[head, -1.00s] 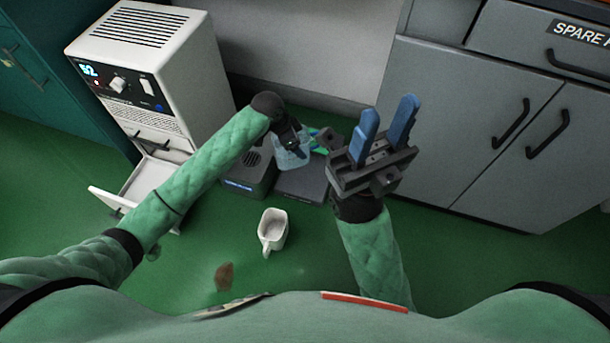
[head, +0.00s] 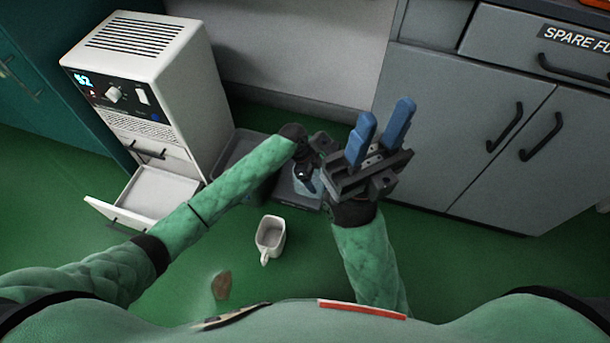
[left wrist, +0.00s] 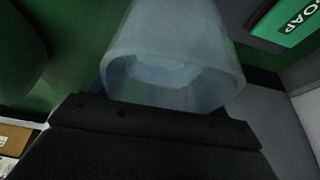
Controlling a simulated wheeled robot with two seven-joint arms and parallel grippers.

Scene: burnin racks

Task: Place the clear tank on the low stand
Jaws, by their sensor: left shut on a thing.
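The clear tank (head: 303,189) is a pale, translucent vessel with an open mouth. It fills the upper middle of the left wrist view (left wrist: 170,60). My left gripper (head: 307,172) is shut on it, with the fingertips mostly hidden by my arm. The tank shows over a low, dark flat stand (head: 283,197) on the floor; I cannot tell whether it touches it. My right gripper (head: 381,132) is open and empty, its blue fingers apart, just right of the tank in the head view.
A dark grey box (head: 238,150) stands left of the stand, partly behind my left arm. A white machine (head: 150,90) has an open drawer (head: 150,192). A white mug (head: 270,237) is on the green floor. Grey cabinets (head: 450,130) stand right. A SOAP label (left wrist: 296,22) shows in the left wrist view.

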